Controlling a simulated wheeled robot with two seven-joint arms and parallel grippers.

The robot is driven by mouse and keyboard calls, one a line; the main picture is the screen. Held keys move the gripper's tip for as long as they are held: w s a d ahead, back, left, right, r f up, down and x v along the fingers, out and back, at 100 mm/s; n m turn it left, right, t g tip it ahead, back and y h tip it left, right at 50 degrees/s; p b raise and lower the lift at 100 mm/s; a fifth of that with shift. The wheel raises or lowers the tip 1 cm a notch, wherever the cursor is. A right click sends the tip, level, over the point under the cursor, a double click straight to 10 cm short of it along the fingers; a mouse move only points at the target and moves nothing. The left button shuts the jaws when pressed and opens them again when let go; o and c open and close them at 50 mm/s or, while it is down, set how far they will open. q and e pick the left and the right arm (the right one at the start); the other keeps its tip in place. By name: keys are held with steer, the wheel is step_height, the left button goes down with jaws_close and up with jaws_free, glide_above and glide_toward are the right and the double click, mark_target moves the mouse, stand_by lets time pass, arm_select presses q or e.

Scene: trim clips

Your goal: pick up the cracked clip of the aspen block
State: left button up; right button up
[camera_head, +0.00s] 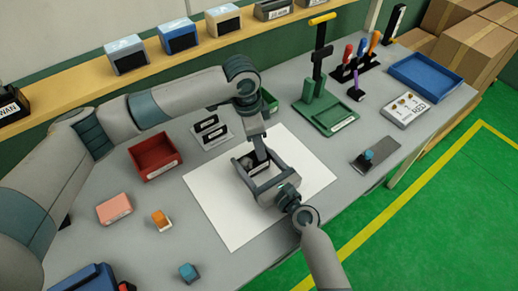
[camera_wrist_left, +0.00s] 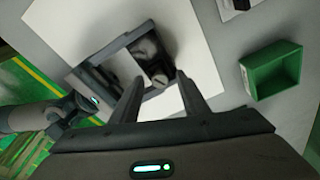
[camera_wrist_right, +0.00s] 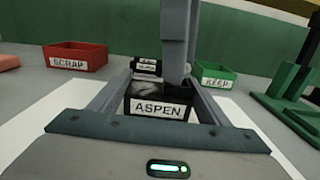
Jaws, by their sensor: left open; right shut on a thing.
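The dark aspen block (camera_wrist_right: 160,108), with a white ASPEN label, is between the fingers of my right gripper (camera_wrist_right: 158,85), which is shut on it over the white sheet. In the head view the block (camera_head: 259,170) is partly covered by my arms. My left gripper (camera_head: 261,157) is open and points down at the block from above. In the left wrist view its fingertips (camera_wrist_left: 158,87) are on either side of the block's near end, where a small grey piece (camera_wrist_left: 160,80) shows. I cannot tell whether this is a clip or whether it is cracked.
A red SCRAP bin (camera_head: 155,157) is left of the white sheet (camera_head: 225,215); a green KEEP bin (camera_head: 268,101) is behind it. A green press stand (camera_head: 325,110), blue tray (camera_head: 425,76) and tool rack (camera_head: 360,65) are to the right. Small blocks lie at the front left.

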stand_by(0.3)
arm_select(q)
jaws_close()
steer(key=shift+r, duration=0.2)
step_height(320, 180, up, 10)
steer(key=shift+f, duration=0.15)
stand_by(0.5)
stand_by(0.5)
steer(key=shift+r, duration=2.5)
arm_select(e)
steer(key=o, duration=1.2)
